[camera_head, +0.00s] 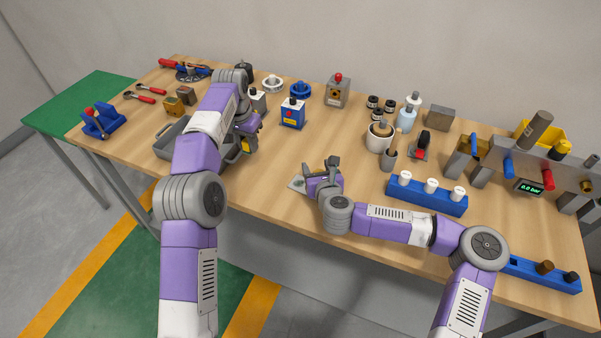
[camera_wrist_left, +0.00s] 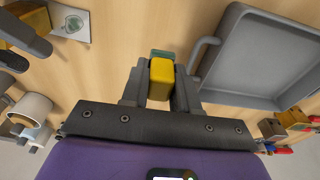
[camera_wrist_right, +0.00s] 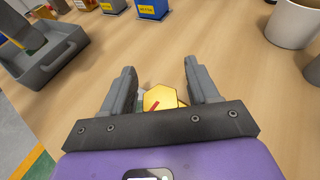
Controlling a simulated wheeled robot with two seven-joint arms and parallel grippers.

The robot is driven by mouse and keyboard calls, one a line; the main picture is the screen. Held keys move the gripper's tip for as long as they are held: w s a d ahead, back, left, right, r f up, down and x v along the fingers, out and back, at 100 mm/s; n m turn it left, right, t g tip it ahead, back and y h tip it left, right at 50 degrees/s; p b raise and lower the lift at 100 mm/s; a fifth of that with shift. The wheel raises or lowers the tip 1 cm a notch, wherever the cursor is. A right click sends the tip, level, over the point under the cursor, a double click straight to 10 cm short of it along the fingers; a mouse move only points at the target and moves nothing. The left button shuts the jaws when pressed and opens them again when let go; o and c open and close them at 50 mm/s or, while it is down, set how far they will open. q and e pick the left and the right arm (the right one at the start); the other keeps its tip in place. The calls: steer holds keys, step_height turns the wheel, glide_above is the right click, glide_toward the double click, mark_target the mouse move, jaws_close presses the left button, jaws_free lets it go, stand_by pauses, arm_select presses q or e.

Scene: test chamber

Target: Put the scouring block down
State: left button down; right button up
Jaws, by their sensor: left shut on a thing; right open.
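The scouring block (camera_wrist_left: 161,80) is yellow with a green face and sits between the fingers of my left gripper (camera_wrist_left: 160,88). In the head view my left gripper (camera_head: 247,140) is beside the right end of the grey tray (camera_head: 168,150), partly hidden by my arm. The left wrist view shows the tray (camera_wrist_left: 235,82) to the right of the block, apart from it. I cannot tell the block's height above the table. My right gripper (camera_head: 323,168) is open near the table's middle. A yellow faceted thing with a red mark (camera_wrist_right: 159,98) shows between its fingers (camera_wrist_right: 160,85).
A pale card (camera_head: 297,184) lies by my right gripper. A blue rack with white-topped pieces (camera_head: 425,196) stands to its right. A mortar (camera_head: 380,137), a blue box (camera_head: 292,114) and a grey box with a red knob (camera_head: 338,92) stand behind. Bare wood lies between the grippers.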

mark_target(254, 172)
arm_select(q)
steer(key=shift+r, duration=0.15)
step_height(254, 172, down, 10)
steer(key=shift+f, duration=0.1)
stand_by(0.6)
steer(key=c, duration=0.8)
jaws_free()
steer(key=shift+f, duration=0.1)
steer(key=shift+c, duration=0.2)
steer(key=r, duration=0.4)
steer(key=s+r, duration=0.1)
steer(key=r, duration=0.7)
steer(key=shift+s+a+r, duration=0.15)
steer(key=shift+s+a, duration=0.05)
steer(key=shift+a, duration=0.05)
